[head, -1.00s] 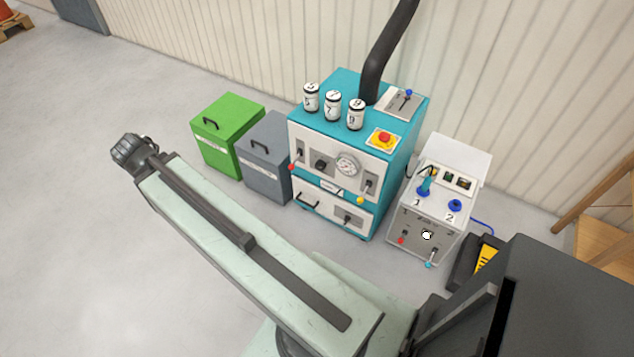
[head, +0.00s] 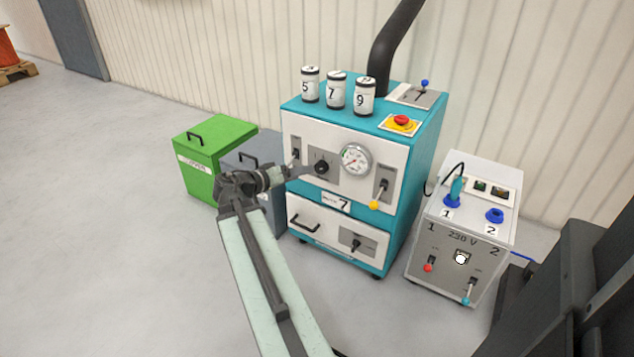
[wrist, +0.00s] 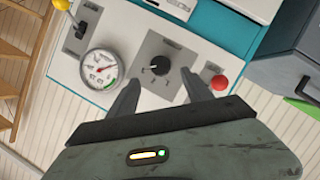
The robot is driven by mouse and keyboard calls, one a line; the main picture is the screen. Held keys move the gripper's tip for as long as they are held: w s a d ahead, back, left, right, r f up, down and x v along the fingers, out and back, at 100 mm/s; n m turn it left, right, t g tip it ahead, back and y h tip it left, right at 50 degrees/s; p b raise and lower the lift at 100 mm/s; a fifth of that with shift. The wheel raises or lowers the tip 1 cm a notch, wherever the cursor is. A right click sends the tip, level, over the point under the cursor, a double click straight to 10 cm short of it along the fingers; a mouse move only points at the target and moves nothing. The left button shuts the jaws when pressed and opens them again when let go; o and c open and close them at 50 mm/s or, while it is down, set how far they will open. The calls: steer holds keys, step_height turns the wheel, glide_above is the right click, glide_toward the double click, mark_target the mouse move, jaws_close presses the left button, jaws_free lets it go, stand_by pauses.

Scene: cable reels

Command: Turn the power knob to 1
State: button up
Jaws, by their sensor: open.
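A black knob (head: 321,167) sits on a grey plate on the upper white panel of the teal machine (head: 425,150). In the head view my gripper (head: 303,173) reaches the panel from the left, close to the knob. Whether a finger touches the knob or plate cannot be told.
A gauge (head: 355,159) and a yellow-tipped lever (head: 376,200) are right of the knob. A red ball (wrist: 219,83) is close beside one finger in the wrist view. A lower panel has another knob (head: 356,243). A 230 V box (head: 425,245) stands right.

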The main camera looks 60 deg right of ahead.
mark_target(318, 169)
steer(key=b+x, duration=0.2)
steer(key=x, duration=0.5)
steer(key=shift+s+d+f, duration=0.1)
steer(key=shift+d, duration=0.2)
